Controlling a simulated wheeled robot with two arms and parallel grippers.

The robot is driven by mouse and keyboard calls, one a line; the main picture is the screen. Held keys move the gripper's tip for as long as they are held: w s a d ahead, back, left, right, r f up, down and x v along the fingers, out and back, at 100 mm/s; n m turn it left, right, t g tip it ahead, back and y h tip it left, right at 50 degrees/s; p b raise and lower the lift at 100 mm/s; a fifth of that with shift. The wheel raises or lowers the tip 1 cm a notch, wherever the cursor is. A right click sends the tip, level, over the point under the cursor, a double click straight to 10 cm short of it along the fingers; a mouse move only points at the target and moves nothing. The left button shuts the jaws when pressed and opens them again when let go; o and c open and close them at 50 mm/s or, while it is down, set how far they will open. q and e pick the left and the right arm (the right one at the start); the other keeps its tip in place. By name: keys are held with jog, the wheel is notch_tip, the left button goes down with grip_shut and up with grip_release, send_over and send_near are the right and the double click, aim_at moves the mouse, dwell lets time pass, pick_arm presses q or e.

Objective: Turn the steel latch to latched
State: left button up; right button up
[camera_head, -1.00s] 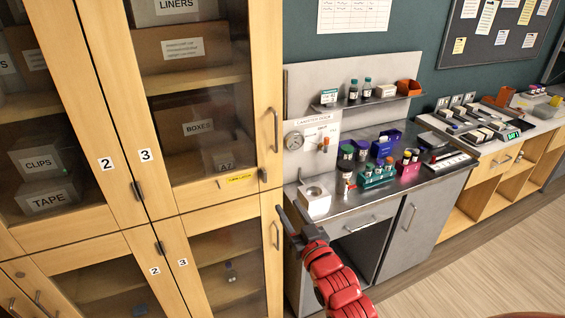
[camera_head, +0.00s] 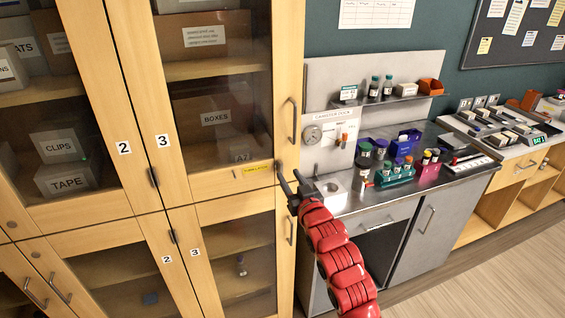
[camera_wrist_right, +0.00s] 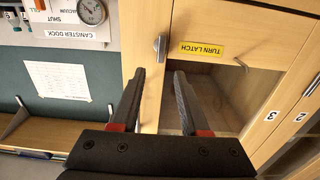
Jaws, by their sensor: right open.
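The steel latch (camera_wrist_right: 160,46) is a small grey piece on the wooden cabinet's edge, beside a yellow "TURN LATCH" label (camera_wrist_right: 201,48). In the wrist view it looks upright, just beyond the fingertips and in line with the gap between them. My right gripper (camera_wrist_right: 159,72) is open and empty, its two dark fingers apart. In the head view my right gripper (camera_head: 288,175) is at the cabinet's right edge, and the latch is hard to tell from a fingertip there. The label (camera_head: 258,168) shows to its left. My left gripper is not in view.
Glass-fronted cabinet doors (camera_head: 215,85) with a long handle (camera_head: 292,120) stand at the left. To the right, a steel counter (camera_head: 350,205) carries a white block (camera_head: 331,194), a teal rack (camera_head: 396,177) and several canisters. A gauge (camera_head: 312,134) is on the back panel.

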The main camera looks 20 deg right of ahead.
aim_at(282, 164)
jog(key=shift+w+a+p, duration=0.1)
jog(key=shift+w+p, duration=0.85)
jog(key=shift+w, duration=2.25)
grip_shut()
